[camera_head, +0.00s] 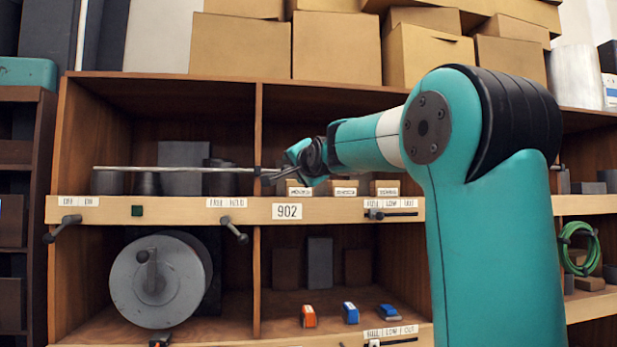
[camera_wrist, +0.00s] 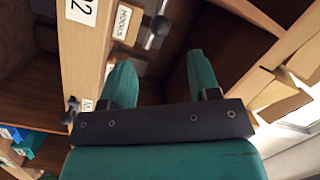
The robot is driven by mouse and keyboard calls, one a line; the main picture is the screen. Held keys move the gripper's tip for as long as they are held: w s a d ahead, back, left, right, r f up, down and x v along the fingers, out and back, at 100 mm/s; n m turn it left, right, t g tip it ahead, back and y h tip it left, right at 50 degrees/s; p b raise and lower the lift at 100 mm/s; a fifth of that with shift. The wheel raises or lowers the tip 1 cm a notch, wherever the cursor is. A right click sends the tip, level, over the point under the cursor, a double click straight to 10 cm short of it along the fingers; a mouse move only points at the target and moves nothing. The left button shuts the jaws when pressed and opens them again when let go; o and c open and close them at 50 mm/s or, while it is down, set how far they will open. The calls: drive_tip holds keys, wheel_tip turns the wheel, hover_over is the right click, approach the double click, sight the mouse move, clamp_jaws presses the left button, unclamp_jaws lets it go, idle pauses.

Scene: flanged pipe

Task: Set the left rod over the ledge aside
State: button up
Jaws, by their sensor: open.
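A long thin pale rod (camera_head: 175,169) lies level in the head view, above the wooden ledge (camera_head: 180,213) marked 902. Its left end is over the left shelf bay, and its right end reaches close to my gripper (camera_head: 290,170). What supports the rod is hard to tell. My gripper is at the rod's right end, in front of the shelf. In the wrist view, my gripper's two teal fingers (camera_wrist: 160,82) stand apart, with no rod visible between them. Whether the rod touches a finger cannot be told.
Dark cylinders (camera_head: 147,184) stand behind the rod. Small labelled boxes (camera_head: 345,187) sit right of it. Knobbed handles (camera_head: 234,230) stick out from the ledge front. A large grey drum (camera_head: 160,280) fills the lower left bay. Cardboard boxes (camera_head: 336,47) are stacked on top.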

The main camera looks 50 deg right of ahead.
drive_tip(key=b+v, duration=0.2)
drive_tip(key=v, duration=0.5)
drive_tip(key=shift+s+a, duration=0.15)
drive_tip(key=shift+s, duration=0.15)
drive_tip(key=shift+f, duration=0.1)
drive_tip(key=a+f+n+g+y, duration=0.7)
drive_tip(key=a+f+n+y, duration=0.5)
drive_tip(key=a+f, duration=1.25)
drive_tip(key=s+a+f+n+g, duration=0.4)
drive_tip(key=s+a+f+n, duration=0.2)
drive_tip(key=s, duration=0.4)
drive_tip(key=s+a+f+n+g, duration=0.4)
drive_tip(key=s+a+f+n, duration=0.2)
drive_tip(key=s+f, duration=0.2)
drive_tip(key=shift+s+a+g+y, duration=0.3)
drive_tip(key=shift+s+g, duration=0.1)
drive_tip(key=shift+s, duration=0.8)
drive_tip(key=shift+r, duration=0.1)
